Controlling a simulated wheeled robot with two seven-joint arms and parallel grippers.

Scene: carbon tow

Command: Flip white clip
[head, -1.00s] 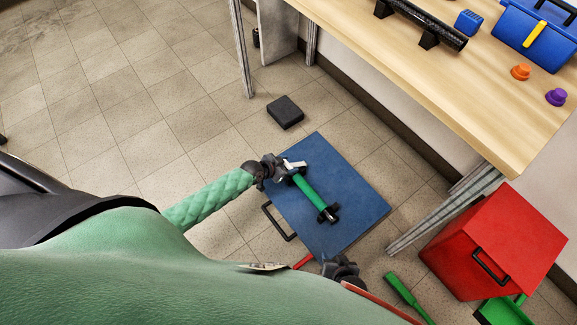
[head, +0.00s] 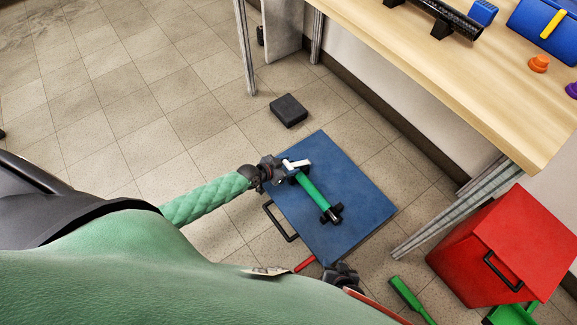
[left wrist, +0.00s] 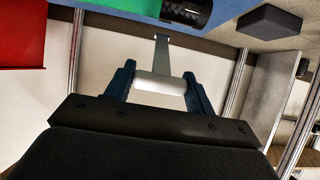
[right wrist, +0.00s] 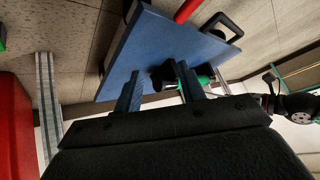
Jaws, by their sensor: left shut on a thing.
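The white clip (head: 298,163) is at the upper left end of a green tube (head: 313,191) on a blue panel (head: 350,215). My left gripper (head: 280,169) is shut on the clip. In the left wrist view, the clip's white bar (left wrist: 160,86) lies between the fingertips, with a grey metal arm (left wrist: 162,52) running from it toward the black tube end. My right gripper (head: 340,272) is near the panel's lower edge. In the right wrist view its fingers (right wrist: 158,85) are apart with nothing held between them.
Black holders (head: 333,213) support the tube. The panel has a black handle (head: 279,224). A red box (head: 505,245) and a green tool (head: 407,297) are at the lower right. A wooden bench (head: 450,80) stands at upper right, and a black block (head: 288,110) lies on the floor.

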